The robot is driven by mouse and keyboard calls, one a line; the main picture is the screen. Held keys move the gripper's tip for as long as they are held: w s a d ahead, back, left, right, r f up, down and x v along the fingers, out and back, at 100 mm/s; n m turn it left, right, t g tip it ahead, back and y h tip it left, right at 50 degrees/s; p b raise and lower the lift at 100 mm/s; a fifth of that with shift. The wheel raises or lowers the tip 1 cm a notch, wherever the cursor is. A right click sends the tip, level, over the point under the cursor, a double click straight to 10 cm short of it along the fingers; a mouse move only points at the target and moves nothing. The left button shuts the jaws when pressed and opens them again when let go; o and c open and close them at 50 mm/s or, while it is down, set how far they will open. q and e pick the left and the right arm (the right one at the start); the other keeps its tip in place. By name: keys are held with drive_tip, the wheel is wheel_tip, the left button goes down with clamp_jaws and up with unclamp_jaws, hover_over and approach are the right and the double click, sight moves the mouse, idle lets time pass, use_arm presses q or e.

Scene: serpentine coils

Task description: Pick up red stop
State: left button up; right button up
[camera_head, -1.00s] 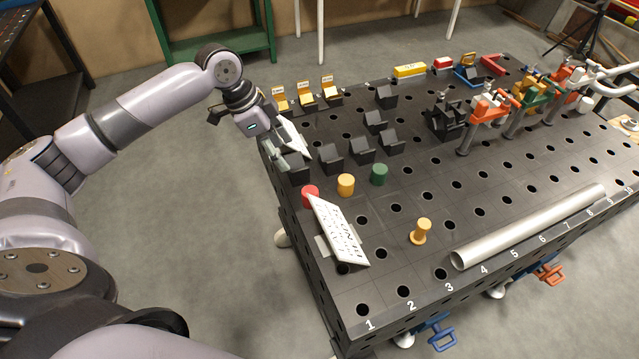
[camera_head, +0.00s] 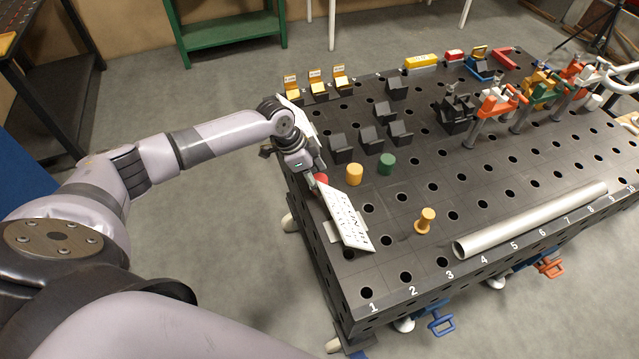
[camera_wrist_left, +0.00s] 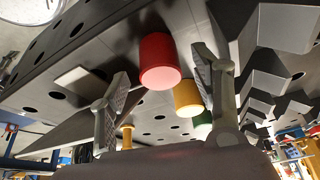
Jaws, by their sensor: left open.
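The red stop (camera_head: 320,179) is a short red cylinder at the table's left edge, partly hidden by my left gripper in the head view. My left gripper (camera_head: 312,180) is right beside it, pointing down toward the table. In the left wrist view, the red stop (camera_wrist_left: 159,62) stands beyond the two open fingers (camera_wrist_left: 160,92), in line with the gap between them. The fingers are apart and hold nothing. My right gripper is in neither view.
A yellow stop (camera_head: 354,174) and a green stop (camera_head: 386,164) stand to the right of the red one. A white perforated plate (camera_head: 347,222) leans just in front. Black angled blocks (camera_head: 371,138) stand behind. A metal tube (camera_head: 530,222) lies at the front right.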

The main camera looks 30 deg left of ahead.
use_arm(q)
drive_tip(key=shift+x, duration=0.95)
clamp_jaws()
drive_tip(key=shift+r, duration=0.1)
